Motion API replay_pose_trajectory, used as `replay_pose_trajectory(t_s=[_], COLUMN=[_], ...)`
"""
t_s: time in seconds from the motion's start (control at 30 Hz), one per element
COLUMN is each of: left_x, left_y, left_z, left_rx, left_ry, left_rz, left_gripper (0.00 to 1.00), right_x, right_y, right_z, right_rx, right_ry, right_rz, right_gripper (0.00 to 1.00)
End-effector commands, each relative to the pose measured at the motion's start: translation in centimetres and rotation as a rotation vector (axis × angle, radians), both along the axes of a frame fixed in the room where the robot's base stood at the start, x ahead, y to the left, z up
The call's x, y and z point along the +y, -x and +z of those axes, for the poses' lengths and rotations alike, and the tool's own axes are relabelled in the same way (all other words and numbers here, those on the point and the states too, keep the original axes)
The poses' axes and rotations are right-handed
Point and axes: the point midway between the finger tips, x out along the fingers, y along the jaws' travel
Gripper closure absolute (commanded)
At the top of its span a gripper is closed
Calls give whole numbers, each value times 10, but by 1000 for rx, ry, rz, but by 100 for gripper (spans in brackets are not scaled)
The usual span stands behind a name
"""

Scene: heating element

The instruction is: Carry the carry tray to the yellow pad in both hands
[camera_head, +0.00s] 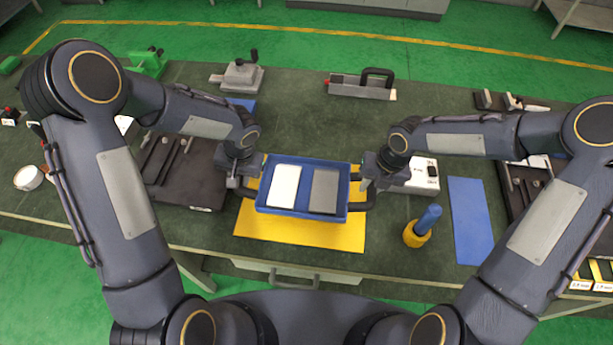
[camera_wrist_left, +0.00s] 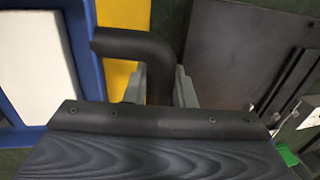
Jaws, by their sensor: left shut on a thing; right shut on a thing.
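The carry tray (camera_head: 304,214) is blue with black side handles and holds a white block (camera_head: 284,187) and a grey block (camera_head: 324,190). It is over the yellow pad (camera_head: 300,234), whose front and left parts show around it. I cannot tell whether the tray touches the pad. My left gripper (camera_head: 237,182) is shut on the tray's left handle; in the left wrist view the black handle (camera_wrist_left: 135,44) passes between the fingers (camera_wrist_left: 172,88). My right gripper (camera_head: 366,184) is shut at the tray's right handle, which is partly hidden.
A blue mat (camera_head: 470,220) and a yellow-based blue post (camera_head: 417,234) are to the right. A white box (camera_head: 424,178) sits behind the right gripper. A dark fixture (camera_head: 181,180) stands left of the tray. The bench behind the tray is mostly clear.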

Motion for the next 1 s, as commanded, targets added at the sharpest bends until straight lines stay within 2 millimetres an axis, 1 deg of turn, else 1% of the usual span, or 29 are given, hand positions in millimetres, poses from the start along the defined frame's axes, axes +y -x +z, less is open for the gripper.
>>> replay_pose_trajectory(t_s=[0.37,0.57,0.77,1.0], left_x=[0,0,0,0], left_y=[0,0,0,0], left_z=[0,-4,-14,-31], left_rx=[0,0,0,-1], left_ry=[-1,-1,-1,-1], left_rz=[0,0,0,0], left_gripper=[100,100,100,100], right_x=[0,0,0,0], right_y=[0,0,0,0], right_z=[0,-4,-14,-31], right_rx=[-1,-1,-1,-1], right_ry=[0,0,0,0], right_rz=[0,0,0,0], right_gripper=[100,100,100,100])
